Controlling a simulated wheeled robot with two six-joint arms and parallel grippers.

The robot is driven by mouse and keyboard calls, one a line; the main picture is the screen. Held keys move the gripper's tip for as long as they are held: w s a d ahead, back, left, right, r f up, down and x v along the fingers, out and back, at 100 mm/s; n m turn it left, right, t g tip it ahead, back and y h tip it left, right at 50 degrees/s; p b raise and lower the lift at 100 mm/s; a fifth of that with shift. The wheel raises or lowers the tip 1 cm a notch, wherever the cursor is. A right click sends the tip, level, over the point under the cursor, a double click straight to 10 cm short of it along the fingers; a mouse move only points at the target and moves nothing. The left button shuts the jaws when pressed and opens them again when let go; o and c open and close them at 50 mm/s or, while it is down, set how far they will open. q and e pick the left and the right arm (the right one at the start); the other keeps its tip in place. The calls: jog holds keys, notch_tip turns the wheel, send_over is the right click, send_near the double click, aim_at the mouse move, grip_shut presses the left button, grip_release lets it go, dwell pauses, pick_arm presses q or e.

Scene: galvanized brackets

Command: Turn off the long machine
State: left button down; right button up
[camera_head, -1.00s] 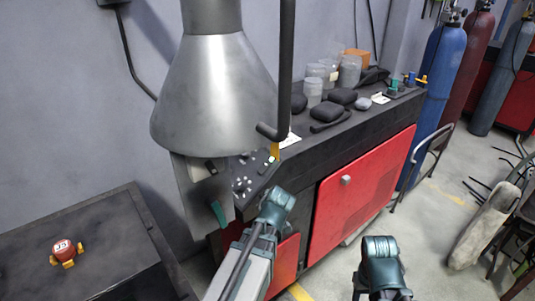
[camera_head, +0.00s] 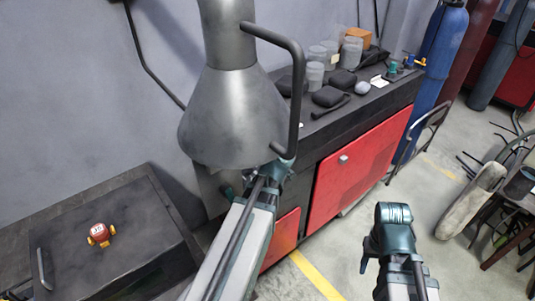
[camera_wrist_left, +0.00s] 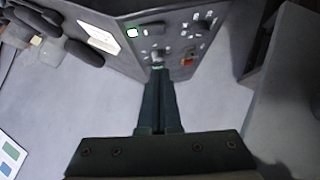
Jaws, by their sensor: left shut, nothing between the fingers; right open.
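The long machine (camera_head: 365,113) is a black bench with red doors along the wall in the head view. In the head view the hood hides the panel and most of that gripper. My right gripper (camera_head: 365,264) is open, low over the floor.
A grey metal hood (camera_head: 235,125) with a bent handle (camera_head: 297,95) hangs before the panel, close to my left arm. A dark box (camera_head: 120,240) carries a red and yellow item (camera_head: 98,233). Gas cylinders (camera_head: 440,50) stand at the right. Jars and black cases sit on the bench.

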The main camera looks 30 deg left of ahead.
pick_arm(q)
jog(key=b+x, duration=0.7)
jog(key=x, duration=0.4)
jog(key=shift+f, duration=0.15)
jog(key=shift+w+d+f+b, duration=0.2)
jog(key=shift+d+f+b, duration=0.05)
jog(key=shift+f+b, duration=0.25)
jog(key=shift+w+d+f+b, duration=0.25)
jog(key=shift+f+b, duration=0.25)
jog(key=shift+w+d+f+b, duration=0.15)
jog(key=shift+w+f+b, duration=0.1)
jog(key=shift+f+b, duration=0.05)
